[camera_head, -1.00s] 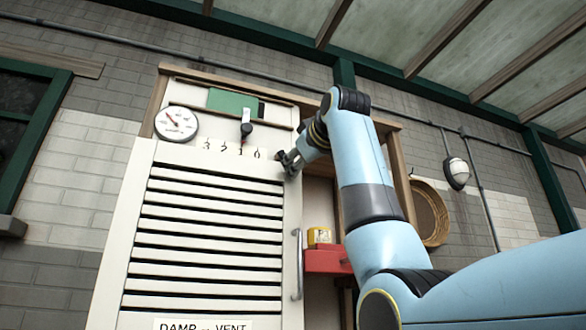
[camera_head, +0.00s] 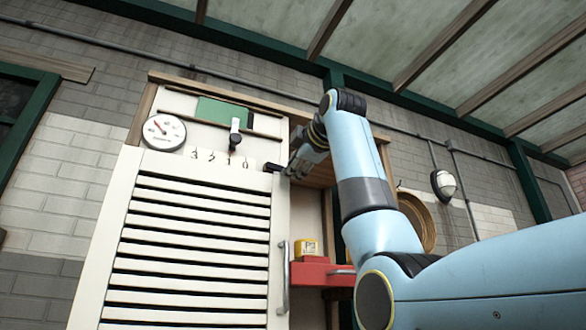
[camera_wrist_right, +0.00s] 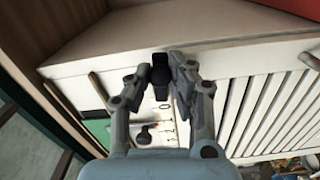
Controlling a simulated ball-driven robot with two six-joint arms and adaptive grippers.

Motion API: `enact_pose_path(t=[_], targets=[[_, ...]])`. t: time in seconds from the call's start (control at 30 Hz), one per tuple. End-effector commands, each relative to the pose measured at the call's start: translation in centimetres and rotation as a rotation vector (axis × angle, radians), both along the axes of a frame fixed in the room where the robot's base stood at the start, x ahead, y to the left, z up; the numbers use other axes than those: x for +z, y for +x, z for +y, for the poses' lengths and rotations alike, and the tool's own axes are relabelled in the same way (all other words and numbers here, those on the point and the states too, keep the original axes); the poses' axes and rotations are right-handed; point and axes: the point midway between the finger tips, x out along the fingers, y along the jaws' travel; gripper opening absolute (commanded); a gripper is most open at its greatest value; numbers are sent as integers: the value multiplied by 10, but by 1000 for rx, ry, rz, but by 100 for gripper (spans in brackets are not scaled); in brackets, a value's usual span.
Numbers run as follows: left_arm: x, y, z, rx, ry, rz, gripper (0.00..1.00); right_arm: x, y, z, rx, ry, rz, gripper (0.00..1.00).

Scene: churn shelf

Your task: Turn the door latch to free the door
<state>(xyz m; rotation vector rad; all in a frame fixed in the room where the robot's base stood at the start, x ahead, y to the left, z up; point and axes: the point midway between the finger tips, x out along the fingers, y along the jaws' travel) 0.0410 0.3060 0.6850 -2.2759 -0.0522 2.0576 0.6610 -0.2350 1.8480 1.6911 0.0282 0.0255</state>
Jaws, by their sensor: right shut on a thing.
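The white louvred door (camera_head: 278,222) fills the lower left of the head view. The small black door latch (camera_head: 272,167) sits at its upper right corner and looks roughly level there. My right gripper (camera_head: 287,170) is at the latch, shut on it. In the right wrist view the dark latch (camera_wrist_right: 160,72) lies between the two fingers of the right gripper (camera_wrist_right: 164,78); part of it is hidden by the fingers. My left gripper is not in view.
A round dial (camera_head: 164,132), a green panel (camera_head: 222,112) and a black-knobbed slider (camera_head: 235,138) above numbers are over the door. A door handle (camera_head: 283,275) runs down its right edge. A red shelf (camera_head: 312,273) with a yellow box (camera_head: 306,247) is right of it.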

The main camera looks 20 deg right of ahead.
Motion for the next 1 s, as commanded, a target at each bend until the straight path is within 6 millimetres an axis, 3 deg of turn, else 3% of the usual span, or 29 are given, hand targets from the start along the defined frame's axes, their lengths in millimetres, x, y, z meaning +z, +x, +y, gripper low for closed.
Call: enact_pose_path(t=[0.3, 0.83, 0.87, 1.0], targets=[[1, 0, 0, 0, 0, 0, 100, 4, 0, 0, 1, -115, -2, 0], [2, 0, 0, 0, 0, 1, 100, 5, 0, 0, 1, -136, -2, 0], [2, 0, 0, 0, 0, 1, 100, 5, 0, 0, 1, -136, -2, 21], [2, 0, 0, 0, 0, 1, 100, 5, 0, 0, 1, -136, -3, 40]])
